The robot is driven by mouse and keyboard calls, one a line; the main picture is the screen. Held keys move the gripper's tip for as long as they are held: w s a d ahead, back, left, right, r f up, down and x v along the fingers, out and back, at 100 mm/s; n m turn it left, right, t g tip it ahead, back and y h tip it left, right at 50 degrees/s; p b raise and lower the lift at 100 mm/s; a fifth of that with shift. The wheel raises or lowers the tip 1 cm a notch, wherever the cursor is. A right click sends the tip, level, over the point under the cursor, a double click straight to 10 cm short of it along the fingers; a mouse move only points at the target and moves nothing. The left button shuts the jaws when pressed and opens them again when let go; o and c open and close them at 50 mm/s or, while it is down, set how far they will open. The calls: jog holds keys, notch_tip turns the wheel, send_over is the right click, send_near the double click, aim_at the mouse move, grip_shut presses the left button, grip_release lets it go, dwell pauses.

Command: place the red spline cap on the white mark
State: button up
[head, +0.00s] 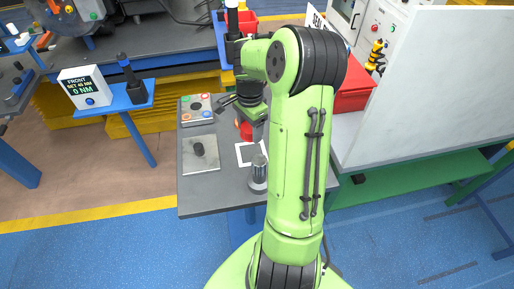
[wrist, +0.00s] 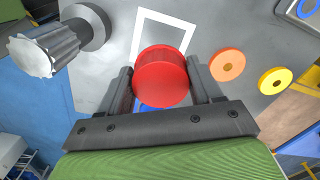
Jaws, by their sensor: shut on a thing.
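The red spline cap (wrist: 162,76) is between the two fingers of my gripper (wrist: 163,88) in the wrist view, and the fingers are shut on it. In the head view the cap (head: 246,131) shows partly, beside my arm. The white mark (wrist: 148,22) is a square outline on the grey table. In the wrist view the cap overlaps its near edge, and I cannot tell how high the cap is above the table. The mark (head: 240,155) also shows in the head view, partly hidden by my arm.
A grey splined shaft on a round base (head: 259,172) stands close to the mark. An orange ring (wrist: 228,65) and a yellow ring (wrist: 275,81) lie to the cap's right in the wrist view.

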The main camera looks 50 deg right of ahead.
aim_at(251, 154)
notch_tip(251, 154, down, 9)
jog(key=shift+f+b, duration=0.1)
jog(key=shift+b, duration=0.95)
jog(key=o, duration=1.1)
